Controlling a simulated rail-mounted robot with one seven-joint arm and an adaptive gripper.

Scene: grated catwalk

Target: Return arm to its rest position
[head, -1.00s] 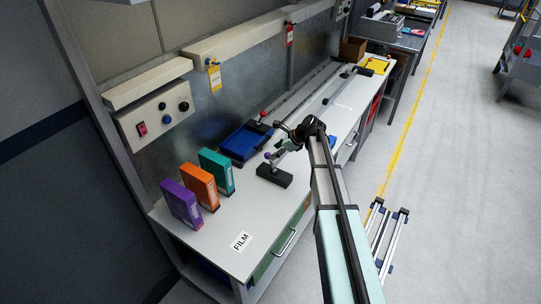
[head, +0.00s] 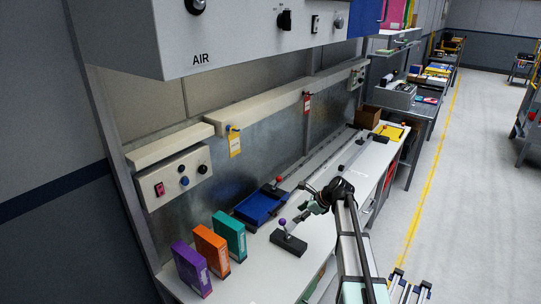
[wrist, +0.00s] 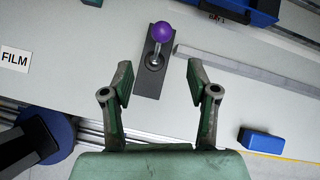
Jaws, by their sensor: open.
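My gripper (wrist: 160,82) is open and empty, with its two green fingers spread in the wrist view. In the head view my gripper (head: 312,201) hangs over the workbench, just right of and beyond a lever with a purple knob (head: 282,222). The lever stands on a dark block (head: 289,244). In the wrist view the purple knob (wrist: 162,31) and its dark base (wrist: 150,80) lie ahead of and between the fingers, with no finger closed on them.
Purple (head: 191,268), orange (head: 212,250) and teal (head: 230,237) boxes stand on the bench's near left. A blue tray (head: 262,205) sits against the back wall. A cabinet marked AIR (head: 240,35) overhangs the bench. The floor (head: 480,190) at right is mostly clear.

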